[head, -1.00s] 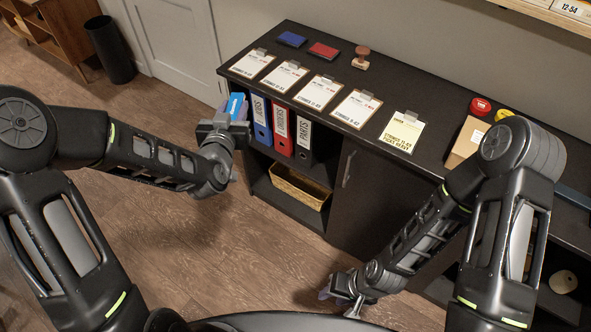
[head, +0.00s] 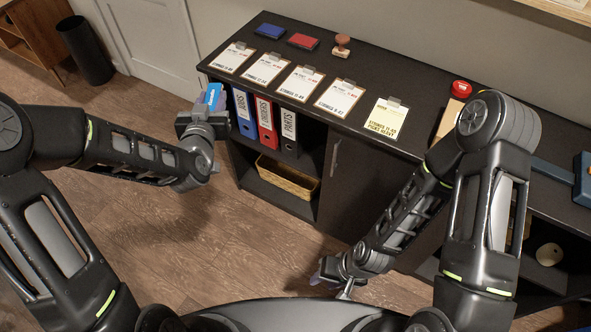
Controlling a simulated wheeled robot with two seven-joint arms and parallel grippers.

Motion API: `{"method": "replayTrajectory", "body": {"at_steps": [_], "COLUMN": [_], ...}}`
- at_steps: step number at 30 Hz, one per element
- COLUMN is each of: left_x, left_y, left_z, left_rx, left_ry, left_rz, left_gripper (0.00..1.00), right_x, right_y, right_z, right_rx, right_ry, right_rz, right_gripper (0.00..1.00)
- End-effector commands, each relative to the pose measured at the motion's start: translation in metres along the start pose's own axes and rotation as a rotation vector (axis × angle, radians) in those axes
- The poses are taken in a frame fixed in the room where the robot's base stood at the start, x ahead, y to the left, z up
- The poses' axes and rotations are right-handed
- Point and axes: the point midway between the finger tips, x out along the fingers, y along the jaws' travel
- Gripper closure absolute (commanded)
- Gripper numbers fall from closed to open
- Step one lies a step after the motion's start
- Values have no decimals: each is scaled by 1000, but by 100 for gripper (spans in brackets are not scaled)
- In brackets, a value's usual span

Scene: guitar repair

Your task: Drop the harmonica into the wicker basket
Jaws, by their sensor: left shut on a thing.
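The wicker basket (head: 287,178) sits on the lower shelf of the dark cabinet, below a row of binders. My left gripper (head: 209,112) is shut on a blue item, which I take to be the harmonica (head: 214,95), though only part of it shows. It is held upright at the cabinet's left front, above and to the left of the basket. The fingers hide its lower part. My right gripper (head: 326,274) hangs low in front of the cabinet, away from the basket. Its fingers are too small and dark to read.
Binders (head: 266,122) stand on the shelf above the basket. The cabinet top (head: 375,84) carries several clipboards, ink pads (head: 303,41) and a stamp (head: 342,46). A closed cabinet door (head: 352,187) is right of the basket. The floor (head: 245,245) in front is clear.

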Motion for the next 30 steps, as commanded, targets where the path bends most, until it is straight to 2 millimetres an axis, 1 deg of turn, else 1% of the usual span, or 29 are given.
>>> {"method": "replayTrajectory", "body": {"at_steps": [11, 14, 18, 21, 30], "left_x": [0, -8, -32, -41, -41], "left_y": [0, 1, 1, 0, 0], "left_z": [0, 0, -1, -1, -2], "left_rx": [0, 2, 3, 0, 0], "left_ry": [1, 1, 3, 1, 1], "left_rz": [0, 2, 2, 0, 0], "left_gripper": [100, 100, 100, 100, 100], "right_x": [0, 3, 9, 10, 9], "right_y": [0, 1, 2, 3, 2], "right_z": [0, 0, -1, -1, -2], "right_rx": [0, -1, -2, -3, -3], "right_ry": [0, 1, 2, 3, 3], "right_rz": [0, -1, -3, -4, -4], "right_gripper": [64, 64, 64, 64, 64]}}
